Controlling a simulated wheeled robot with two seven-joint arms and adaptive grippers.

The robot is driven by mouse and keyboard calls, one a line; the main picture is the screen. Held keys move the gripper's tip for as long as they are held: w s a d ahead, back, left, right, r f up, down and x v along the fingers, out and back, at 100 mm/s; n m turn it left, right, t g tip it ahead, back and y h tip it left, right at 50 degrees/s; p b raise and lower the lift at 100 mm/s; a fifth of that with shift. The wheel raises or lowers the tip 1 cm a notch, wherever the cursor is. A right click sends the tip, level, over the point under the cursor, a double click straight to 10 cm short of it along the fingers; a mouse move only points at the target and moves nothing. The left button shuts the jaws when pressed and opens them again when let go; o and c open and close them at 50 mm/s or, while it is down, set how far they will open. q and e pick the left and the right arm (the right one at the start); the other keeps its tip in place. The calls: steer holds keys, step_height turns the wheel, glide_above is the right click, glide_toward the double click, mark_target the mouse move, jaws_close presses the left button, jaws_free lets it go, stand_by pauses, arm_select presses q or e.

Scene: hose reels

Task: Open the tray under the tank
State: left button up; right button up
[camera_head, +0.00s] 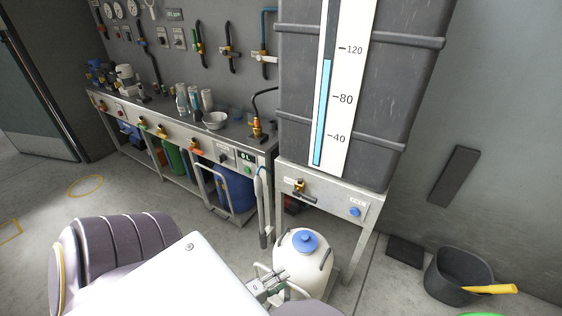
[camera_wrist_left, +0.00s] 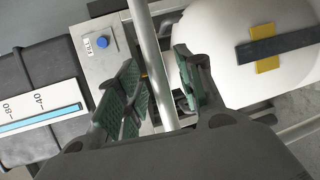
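The grey tank (camera_head: 350,75) with a blue level gauge stands on a metal stand (camera_head: 335,203) in the head view. A white container (camera_head: 303,262) with a blue lid stands low by the stand; it also shows at the right of the left wrist view (camera_wrist_left: 235,75). The tray itself is mostly hidden. My left gripper (camera_head: 270,284) is low, at the container's left side. In the left wrist view its green-padded fingers (camera_wrist_left: 155,60) are apart, with a grey metal bar (camera_wrist_left: 146,35) running between them. I cannot tell whether they touch it. My right gripper is out of view.
A long metal workbench (camera_head: 170,122) with bottles and a bowl runs along the wall to the left. A blue barrel (camera_head: 236,190) stands beneath it. A black bucket (camera_head: 455,275) with a yellow handle stands at the right. The floor at the left is open.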

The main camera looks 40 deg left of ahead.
arm_select(q)
steer(key=v, duration=1.1)
steer(key=shift+s, duration=0.25)
stand_by(0.6)
